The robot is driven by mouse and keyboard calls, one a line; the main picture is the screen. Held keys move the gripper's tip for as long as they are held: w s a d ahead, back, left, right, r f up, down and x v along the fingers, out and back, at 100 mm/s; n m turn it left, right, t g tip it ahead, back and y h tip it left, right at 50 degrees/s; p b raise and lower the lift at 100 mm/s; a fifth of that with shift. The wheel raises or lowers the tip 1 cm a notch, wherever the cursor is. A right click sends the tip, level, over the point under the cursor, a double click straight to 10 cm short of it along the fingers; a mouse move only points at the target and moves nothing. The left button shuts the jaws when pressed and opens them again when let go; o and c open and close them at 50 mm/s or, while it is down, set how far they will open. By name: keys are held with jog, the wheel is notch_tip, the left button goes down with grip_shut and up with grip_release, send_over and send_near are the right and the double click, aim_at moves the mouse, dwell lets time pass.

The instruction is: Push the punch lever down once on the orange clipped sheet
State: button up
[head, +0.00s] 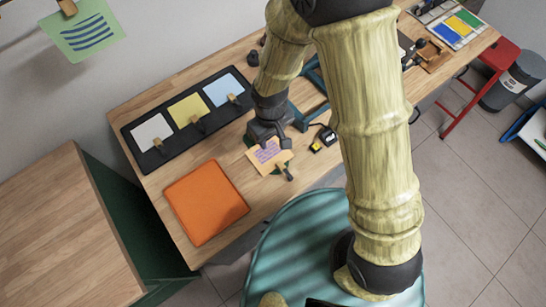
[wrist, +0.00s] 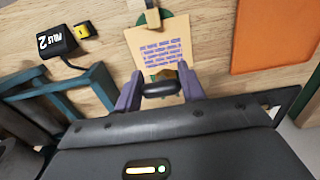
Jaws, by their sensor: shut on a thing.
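The pale orange sheet with purple lines of writing (head: 270,153) lies near the middle of the bench; it also shows in the wrist view (wrist: 158,45). A wooden clip (wrist: 152,18) sits at its far end in the wrist view, with dark green behind it. My gripper (head: 268,140) is at the sheet's other end, fingers pointing at it. In the wrist view my gripper (wrist: 160,90) is shut on a short dark bar (wrist: 160,89), which looks like the punch lever. A green part shows under the sheet's near edge; most of the punch is hidden.
A flat orange pad (head: 206,203) lies left of the sheet. A black tray (head: 160,142) with white, yellow and blue cards lies behind. A small black block (head: 328,136) with a yellow piece and a blue-grey frame (wrist: 50,100) stand close by.

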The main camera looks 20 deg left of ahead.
jog(key=shift+s+d+f, duration=0.3)
jog(key=shift+d+f, duration=0.1)
jog(key=shift+f+b, duration=0.1)
jog(key=shift+b, duration=0.2)
jog(key=shift+s+d+f+b, duration=0.4)
jog(key=shift+d+f+b, duration=0.1)
jog(key=shift+f+b, duration=0.25)
jog(key=shift+s+d+f+b, duration=0.2)
jog(key=shift+f+b, duration=0.25)
jog(key=shift+s+d+f+b, duration=0.15)
jog(key=shift+d+f+b, duration=0.05)
jog(key=shift+f+b, duration=0.2)
